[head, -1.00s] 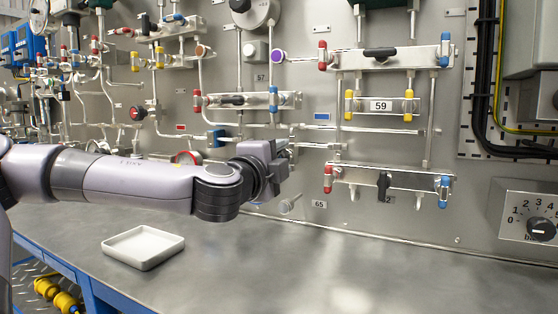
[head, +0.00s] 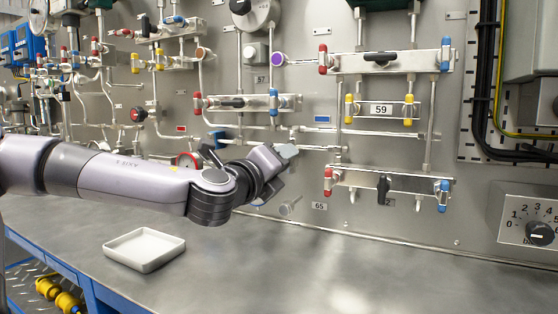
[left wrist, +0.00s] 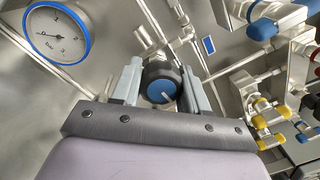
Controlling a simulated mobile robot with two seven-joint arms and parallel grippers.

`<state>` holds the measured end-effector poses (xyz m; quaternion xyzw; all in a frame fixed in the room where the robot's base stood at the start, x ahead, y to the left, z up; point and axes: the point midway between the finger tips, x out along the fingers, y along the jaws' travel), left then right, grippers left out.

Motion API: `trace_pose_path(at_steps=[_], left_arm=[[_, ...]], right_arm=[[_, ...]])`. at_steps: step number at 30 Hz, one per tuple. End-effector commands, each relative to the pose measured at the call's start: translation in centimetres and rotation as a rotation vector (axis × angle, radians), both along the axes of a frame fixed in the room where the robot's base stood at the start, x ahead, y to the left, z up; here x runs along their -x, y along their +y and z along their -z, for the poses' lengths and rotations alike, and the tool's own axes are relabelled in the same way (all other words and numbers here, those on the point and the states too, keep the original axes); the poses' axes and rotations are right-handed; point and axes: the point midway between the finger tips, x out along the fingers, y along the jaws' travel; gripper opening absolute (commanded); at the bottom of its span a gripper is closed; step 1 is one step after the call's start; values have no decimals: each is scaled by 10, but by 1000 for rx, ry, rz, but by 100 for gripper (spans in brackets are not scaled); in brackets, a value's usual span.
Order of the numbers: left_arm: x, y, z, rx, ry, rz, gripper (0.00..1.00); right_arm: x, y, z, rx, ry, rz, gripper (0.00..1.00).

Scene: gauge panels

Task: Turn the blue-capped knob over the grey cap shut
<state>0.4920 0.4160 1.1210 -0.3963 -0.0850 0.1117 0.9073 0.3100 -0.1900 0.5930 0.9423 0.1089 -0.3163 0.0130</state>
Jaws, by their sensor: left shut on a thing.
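In the left wrist view a round black knob with a blue cap (left wrist: 160,91) sits between the two grey fingers of my left gripper (left wrist: 161,82). The gripper is shut on its sides. A short pale mark on the cap slants toward the lower right in that view. In the head view my left gripper (head: 287,152) is at the panel, tilted, and hides the knob. My right gripper is not in view.
A gauge with a blue rim (left wrist: 57,32) is near the knob. Valve rows with red, blue and yellow fittings (head: 390,182) stand to the right of my gripper. A white tray (head: 144,249) lies on the metal bench (head: 330,275), which is otherwise mostly clear.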

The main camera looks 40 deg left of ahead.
Motion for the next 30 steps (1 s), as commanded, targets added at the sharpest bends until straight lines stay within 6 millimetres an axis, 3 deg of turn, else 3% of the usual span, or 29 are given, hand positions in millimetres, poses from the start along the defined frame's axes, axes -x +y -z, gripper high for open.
trace_pose_path(at_steps=[20,21,23,30], left_arm=[[0,-1,-2,-64,15,3,14],[0,-1,-2,-64,15,3,51],[0,-1,-1,-63,16,3,68],[0,0,0,-61,18,2,68]], right_arm=[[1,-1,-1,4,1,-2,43],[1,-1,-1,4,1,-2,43],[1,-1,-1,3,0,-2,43],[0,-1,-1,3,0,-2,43]])
